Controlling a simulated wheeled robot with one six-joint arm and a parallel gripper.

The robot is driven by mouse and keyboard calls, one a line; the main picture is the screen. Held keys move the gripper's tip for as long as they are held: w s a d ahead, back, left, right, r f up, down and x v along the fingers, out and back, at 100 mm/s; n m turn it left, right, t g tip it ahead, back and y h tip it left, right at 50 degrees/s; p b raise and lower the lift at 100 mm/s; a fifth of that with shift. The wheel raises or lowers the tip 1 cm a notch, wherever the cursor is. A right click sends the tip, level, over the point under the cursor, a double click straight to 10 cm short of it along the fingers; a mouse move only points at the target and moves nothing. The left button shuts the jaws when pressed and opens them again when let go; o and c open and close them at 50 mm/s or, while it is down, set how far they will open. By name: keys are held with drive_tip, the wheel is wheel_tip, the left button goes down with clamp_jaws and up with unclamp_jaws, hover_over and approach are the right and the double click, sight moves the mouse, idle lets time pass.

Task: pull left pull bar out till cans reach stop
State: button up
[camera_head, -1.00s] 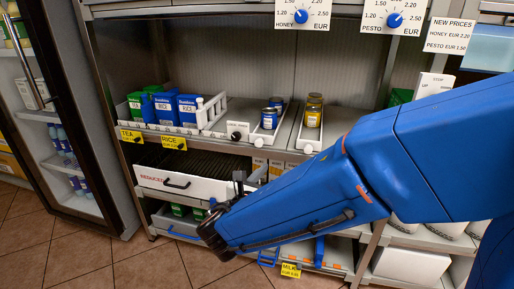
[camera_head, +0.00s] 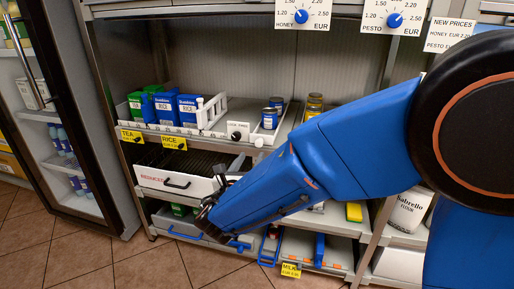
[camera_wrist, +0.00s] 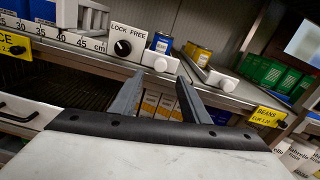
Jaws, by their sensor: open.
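On the middle shelf, the left pull bar is a narrow white strip (camera_head: 265,134) with a round white knob on its front end. Blue cans (camera_head: 273,114) stand on it, well back from the front edge. In the wrist view, its knob (camera_wrist: 159,62) and a blue can (camera_wrist: 161,42) show ahead of the fingers. A similar right bar has a white knob (camera_wrist: 223,84) and yellow-lidded jars (camera_wrist: 199,54). My gripper (camera_wrist: 160,76) is open and empty, its fingers pointing toward the left knob without visibly touching it. In the head view, my gripper (camera_head: 209,212) is low before the shelf.
A LOCK/FREE dial (camera_wrist: 126,45) sits just left of the left knob. A white drawer (camera_head: 182,182) and blue handles (camera_head: 268,250) lie below. Small boxes (camera_wrist: 160,104) stand under the shelf edge. Open floor (camera_head: 100,262) lies in front.

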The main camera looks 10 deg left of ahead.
sight(258, 145)
drive_tip(key=w, duration=0.8)
drive_tip(key=shift+w+d, duration=0.15)
drive_tip(key=shift+d, duration=0.2)
clamp_jaws()
